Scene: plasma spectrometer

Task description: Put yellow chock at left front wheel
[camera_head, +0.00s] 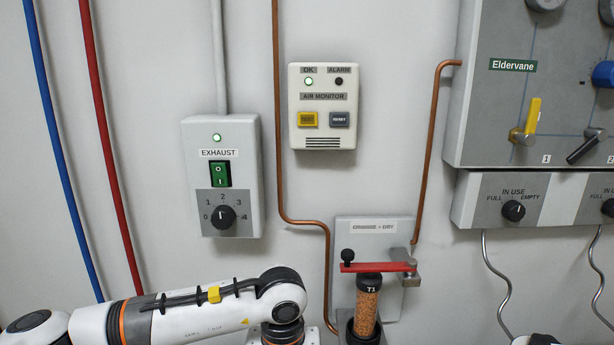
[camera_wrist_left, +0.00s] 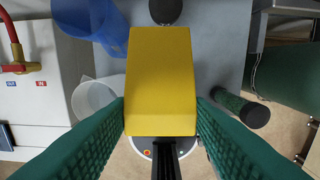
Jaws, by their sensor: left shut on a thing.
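The yellow chock (camera_wrist_left: 160,80) fills the middle of the left wrist view. My left gripper (camera_wrist_left: 160,112) is shut on it, with a green ribbed finger on each side. The head view shows my left arm in the lower left, but its gripper is below the picture. I cannot make out the left front wheel in either view. My right gripper is not in view.
The wrist view shows a blue container (camera_wrist_left: 88,22), a clear cup (camera_wrist_left: 92,97) and a dark-ended green cylinder (camera_wrist_left: 245,112) around the chock. The head view shows an exhaust switch box (camera_head: 222,176), an air monitor (camera_head: 323,106) and a red-handled drying column (camera_head: 367,300).

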